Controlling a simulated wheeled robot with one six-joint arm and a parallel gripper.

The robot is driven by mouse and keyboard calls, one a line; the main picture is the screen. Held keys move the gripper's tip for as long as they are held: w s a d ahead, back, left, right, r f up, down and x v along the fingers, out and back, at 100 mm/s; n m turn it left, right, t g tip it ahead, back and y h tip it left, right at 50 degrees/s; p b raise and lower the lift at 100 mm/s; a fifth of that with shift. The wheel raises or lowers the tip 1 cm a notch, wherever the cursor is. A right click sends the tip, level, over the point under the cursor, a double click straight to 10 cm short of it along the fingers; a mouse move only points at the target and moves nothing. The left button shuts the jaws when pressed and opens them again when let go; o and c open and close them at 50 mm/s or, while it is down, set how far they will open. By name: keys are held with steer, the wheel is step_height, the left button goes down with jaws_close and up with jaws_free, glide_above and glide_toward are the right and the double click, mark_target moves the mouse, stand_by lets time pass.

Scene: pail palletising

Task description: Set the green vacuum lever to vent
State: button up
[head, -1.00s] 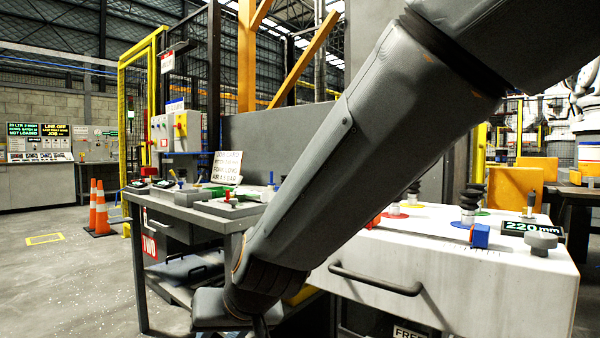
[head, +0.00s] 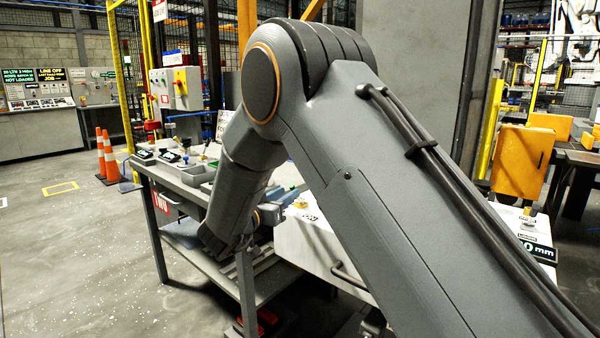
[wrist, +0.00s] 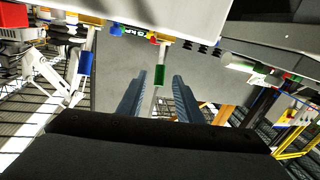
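In the wrist view, my gripper (wrist: 160,88) is open, its two blue-grey fingers standing apart with a clear gap. A green handle (wrist: 160,75) on a pale rod appears in line with the gap, at the height of the fingertips; I cannot tell whether it is between the fingers or beyond them. I take it for the green vacuum lever. Its setting cannot be read. A similar blue handle (wrist: 85,62) hangs on a pale rod to the left.
A grey workbench (head: 183,185) with trays and small controls stands behind my arm. A white cabinet (head: 306,245) adjoins it at right. Orange cones (head: 106,158) stand on the open floor at left. Yellow bins (head: 522,160) are at right.

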steer(key=x, duration=0.8)
steer(key=shift+w+d+r, duration=0.15)
steer(key=shift+w+d, duration=0.05)
steer(key=shift+w, duration=0.05)
jaws_close()
